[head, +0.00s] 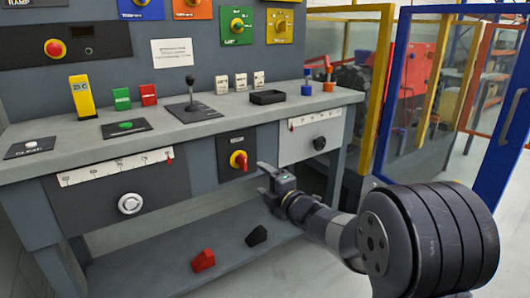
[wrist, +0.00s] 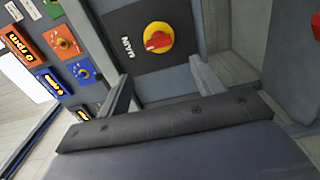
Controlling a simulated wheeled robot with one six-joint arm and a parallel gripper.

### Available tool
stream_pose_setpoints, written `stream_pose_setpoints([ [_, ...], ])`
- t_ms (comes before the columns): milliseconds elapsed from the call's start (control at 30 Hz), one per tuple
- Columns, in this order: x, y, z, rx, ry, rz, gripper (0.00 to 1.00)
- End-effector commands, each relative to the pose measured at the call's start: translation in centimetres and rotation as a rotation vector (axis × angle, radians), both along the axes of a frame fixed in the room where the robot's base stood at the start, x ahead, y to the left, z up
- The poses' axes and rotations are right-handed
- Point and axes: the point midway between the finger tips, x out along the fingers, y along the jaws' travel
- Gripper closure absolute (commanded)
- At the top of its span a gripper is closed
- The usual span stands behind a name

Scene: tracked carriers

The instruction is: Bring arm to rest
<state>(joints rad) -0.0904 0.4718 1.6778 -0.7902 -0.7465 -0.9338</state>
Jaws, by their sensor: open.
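My arm reaches from the right of the head view toward the front of a grey console. My gripper (head: 268,172) is open, with nothing visible between its fingers. It is in front of the console, just right of and slightly below the red and yellow main switch (head: 239,160) in the picture. In the wrist view my gripper's two fingers (wrist: 160,82) stand apart. The main switch (wrist: 159,38), a red knob on a yellow disc, shows beyond them on a dark plate. The gap between the fingers and the switch looks clear.
The console top (head: 200,130) overhangs the front panels, with a black lever (head: 190,95) and a small black tray (head: 267,97) on it. A red block (head: 203,260) and a black block (head: 257,235) lie on the lower shelf. A blue frame (head: 395,85) stands at right.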

Motion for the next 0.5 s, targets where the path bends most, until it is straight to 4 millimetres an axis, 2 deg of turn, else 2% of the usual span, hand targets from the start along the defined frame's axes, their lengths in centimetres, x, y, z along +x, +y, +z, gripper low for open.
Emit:
stream_pose_setpoints([
  [500, 6.3, 4.4, -0.1, 0.0, -0.001, 0.002, 0.36],
])
